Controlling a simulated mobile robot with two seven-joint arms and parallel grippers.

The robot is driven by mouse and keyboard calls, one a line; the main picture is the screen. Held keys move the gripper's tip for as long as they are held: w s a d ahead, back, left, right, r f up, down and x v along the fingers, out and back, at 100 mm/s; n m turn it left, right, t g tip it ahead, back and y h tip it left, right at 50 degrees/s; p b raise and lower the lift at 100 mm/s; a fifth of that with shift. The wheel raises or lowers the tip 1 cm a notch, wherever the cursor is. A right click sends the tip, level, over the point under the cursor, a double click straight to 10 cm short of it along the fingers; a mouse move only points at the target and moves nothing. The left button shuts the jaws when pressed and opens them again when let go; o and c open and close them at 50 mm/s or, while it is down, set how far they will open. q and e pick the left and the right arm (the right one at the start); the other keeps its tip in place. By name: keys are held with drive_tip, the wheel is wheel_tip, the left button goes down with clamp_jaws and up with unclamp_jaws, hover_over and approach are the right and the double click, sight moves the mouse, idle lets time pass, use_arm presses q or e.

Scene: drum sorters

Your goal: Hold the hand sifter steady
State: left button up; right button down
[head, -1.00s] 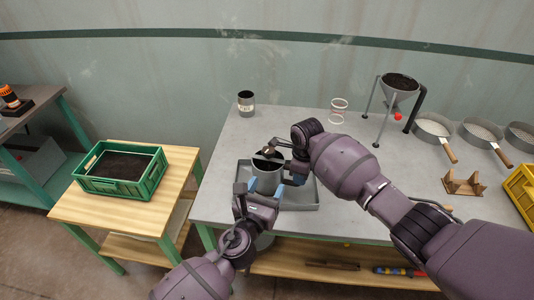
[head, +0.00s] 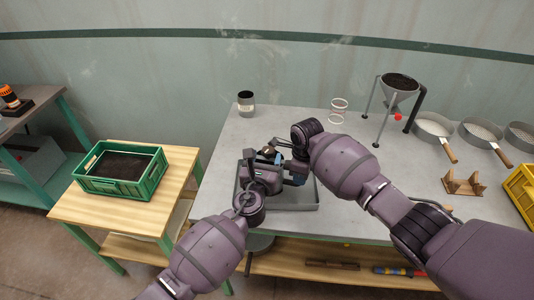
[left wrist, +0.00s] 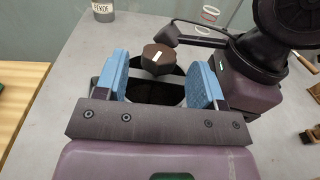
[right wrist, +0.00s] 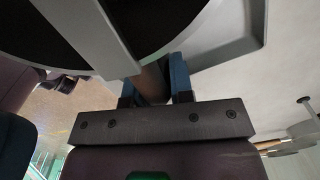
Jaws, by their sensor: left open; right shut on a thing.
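The hand sifter (right wrist: 105,45) is a grey round can, open and dark inside, above the grey tray (head: 308,199). My right gripper (right wrist: 153,88) is shut on its brown handle, seen in the right wrist view. My left gripper (head: 267,163) covers most of the sifter in the head view. In the left wrist view the left gripper (left wrist: 160,80) is open, with its blue fingers on either side of a dark knob (left wrist: 157,59) on top of the sifter. The fingers look apart from the knob. Whether the sifter touches the tray is hidden.
A labelled tin (head: 246,103) and white rings (head: 338,110) stand at the table's back. A funnel on a stand (head: 400,90), pan sieves (head: 434,127) and a wooden holder (head: 463,184) are to the right. A green soil crate (head: 121,170) sits on the left bench.

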use_arm(q)
drive_tip(key=shift+x, duration=1.2)
drive_tip(key=c, duration=0.9)
